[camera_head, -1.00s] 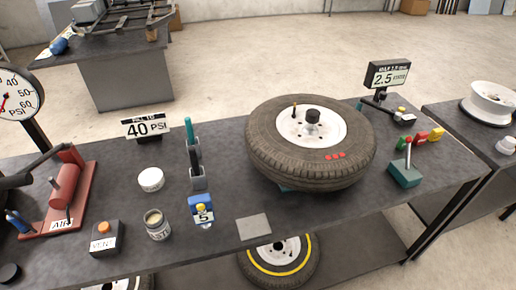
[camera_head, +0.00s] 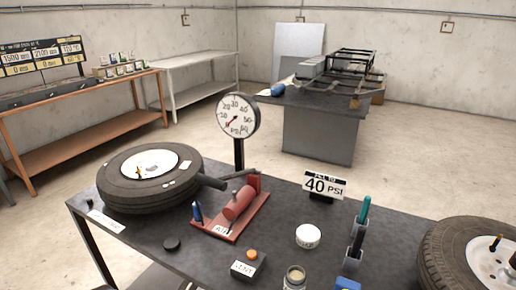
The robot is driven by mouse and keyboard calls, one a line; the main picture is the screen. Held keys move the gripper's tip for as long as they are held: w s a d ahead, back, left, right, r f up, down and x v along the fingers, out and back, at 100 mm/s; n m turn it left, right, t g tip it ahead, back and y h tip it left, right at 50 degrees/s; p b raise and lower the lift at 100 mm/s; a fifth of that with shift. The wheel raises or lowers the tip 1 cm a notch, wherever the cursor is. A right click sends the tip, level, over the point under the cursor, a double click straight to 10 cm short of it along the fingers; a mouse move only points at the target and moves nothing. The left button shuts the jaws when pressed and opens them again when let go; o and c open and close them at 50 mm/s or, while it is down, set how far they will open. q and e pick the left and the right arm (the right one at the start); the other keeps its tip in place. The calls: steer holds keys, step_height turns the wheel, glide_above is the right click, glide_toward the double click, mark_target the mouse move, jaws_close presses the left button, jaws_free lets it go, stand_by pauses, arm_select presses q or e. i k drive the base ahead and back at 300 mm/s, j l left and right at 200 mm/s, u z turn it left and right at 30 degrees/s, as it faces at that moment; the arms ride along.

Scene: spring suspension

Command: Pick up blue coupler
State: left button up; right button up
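A small blue piece with a pointed top, which looks like the blue coupler (camera_head: 197,212), stands upright at the left end of the red base marked AIR (camera_head: 223,230). Whether it is fixed to the base or only rests there, I cannot tell. A red cylinder (camera_head: 239,203) lies on the same base to its right. Neither my left nor my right gripper is in view.
On the dark table (camera_head: 140,238), a tire (camera_head: 125,190) lies left of the red base, near a dial gauge (camera_head: 238,117). A black disc (camera_head: 172,244), a vent box (camera_head: 248,266), jars (camera_head: 308,236) and a second tire (camera_head: 445,262) are also there.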

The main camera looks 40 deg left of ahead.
mark_target(197, 218)
steer(key=u, duration=1.85)
